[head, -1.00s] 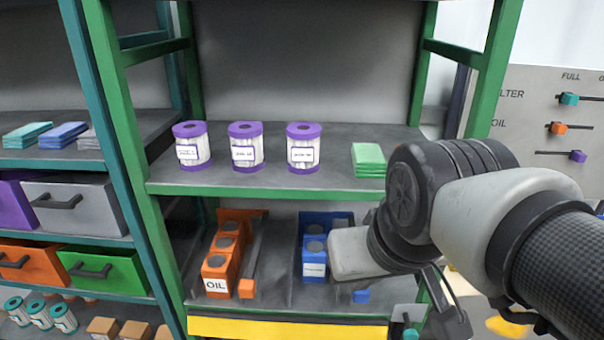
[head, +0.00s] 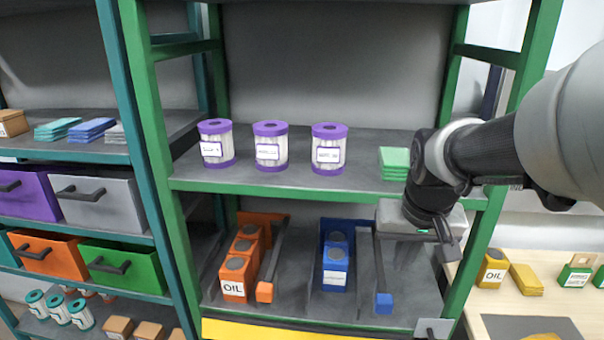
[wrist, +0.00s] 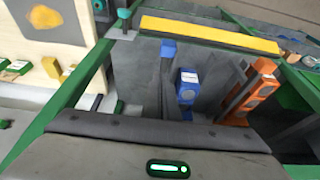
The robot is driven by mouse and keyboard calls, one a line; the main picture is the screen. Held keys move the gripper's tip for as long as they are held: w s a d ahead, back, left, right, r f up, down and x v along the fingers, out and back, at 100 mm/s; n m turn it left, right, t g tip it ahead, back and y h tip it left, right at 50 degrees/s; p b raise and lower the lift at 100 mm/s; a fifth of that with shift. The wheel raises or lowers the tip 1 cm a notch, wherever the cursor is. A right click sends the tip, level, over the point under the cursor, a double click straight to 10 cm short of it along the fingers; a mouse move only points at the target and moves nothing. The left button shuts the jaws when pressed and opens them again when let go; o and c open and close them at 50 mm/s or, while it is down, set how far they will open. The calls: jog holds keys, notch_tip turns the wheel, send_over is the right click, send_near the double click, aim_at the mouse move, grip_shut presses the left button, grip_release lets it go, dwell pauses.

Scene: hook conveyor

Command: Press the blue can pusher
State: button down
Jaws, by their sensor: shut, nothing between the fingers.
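The blue can pusher (head: 384,303) is a dark bar with a blue block at its front end, on the lower shelf right of the blue cans (head: 335,268). It also shows in the wrist view (wrist: 168,52), with the blue cans (wrist: 187,82) beside it. My gripper (head: 420,218) is in front of the right part of the lower bay, above and right of the pusher's blue end and apart from it. It is shut and empty; its fingertips are hard to make out. The pusher's rear is partly hidden in the head view.
Orange oil cans (head: 235,278) with an orange pusher (head: 264,291) stand to the left. The upper shelf holds purple-capped jars (head: 329,148) and a green stack (head: 394,162). A green post (head: 471,235) stands close right of my gripper. A table (head: 550,295) lies beyond it.

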jog(key=shift+w+d+f, duration=0.1)
jog(key=shift+d, duration=0.05)
jog(key=x, duration=1)
jog(key=shift+b, duration=0.35)
